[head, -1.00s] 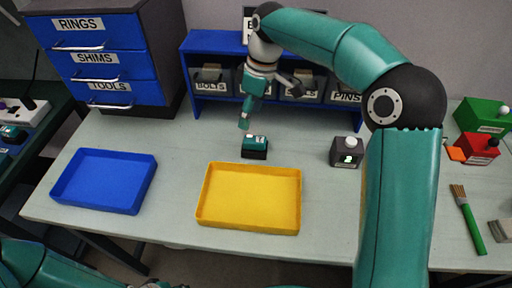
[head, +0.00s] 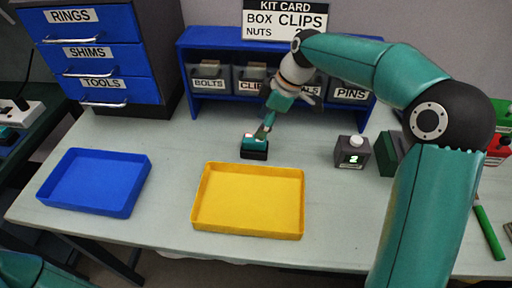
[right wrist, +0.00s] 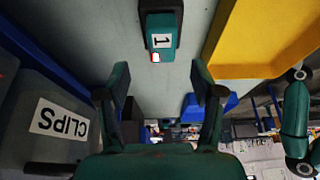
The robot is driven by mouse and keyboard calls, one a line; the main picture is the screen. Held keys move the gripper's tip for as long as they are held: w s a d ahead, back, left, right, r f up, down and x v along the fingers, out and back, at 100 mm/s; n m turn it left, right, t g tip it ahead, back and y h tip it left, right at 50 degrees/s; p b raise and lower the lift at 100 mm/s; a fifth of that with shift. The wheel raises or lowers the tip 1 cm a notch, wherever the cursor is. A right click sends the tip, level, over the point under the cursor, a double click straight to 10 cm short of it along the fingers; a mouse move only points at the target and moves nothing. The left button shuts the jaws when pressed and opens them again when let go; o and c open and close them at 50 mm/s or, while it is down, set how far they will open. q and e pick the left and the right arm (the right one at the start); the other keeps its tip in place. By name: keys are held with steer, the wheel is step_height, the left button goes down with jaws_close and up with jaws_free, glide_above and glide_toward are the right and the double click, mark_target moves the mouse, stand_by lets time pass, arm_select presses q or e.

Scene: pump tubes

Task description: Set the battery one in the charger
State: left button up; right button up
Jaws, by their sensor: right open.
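Battery one (head: 254,142) is a teal block with a dark lower part, standing on the table behind the yellow tray. In the right wrist view it shows a white label with a 1 (right wrist: 161,22). My right gripper (head: 263,131) is just above it at its right side in the head view. In the right wrist view the open fingers (right wrist: 162,84) are spread with nothing between them, and the battery lies beyond their tips. My left gripper is out of view. Teal and dark items (head: 7,136) at the left edge are cut off; I cannot tell whether they include the charger.
A yellow tray (head: 248,232) and a blue tray (head: 128,192) lie empty in front. A blue shelf with labelled bins (head: 209,78) stands behind, drawers (head: 95,57) at back left.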

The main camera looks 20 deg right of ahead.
mark_target(255, 140)
steer(key=shift+s+x, duration=0.2)
steer(key=shift+x, duration=3.1)
steer(key=shift+c, duration=0.4)
jaws_close()
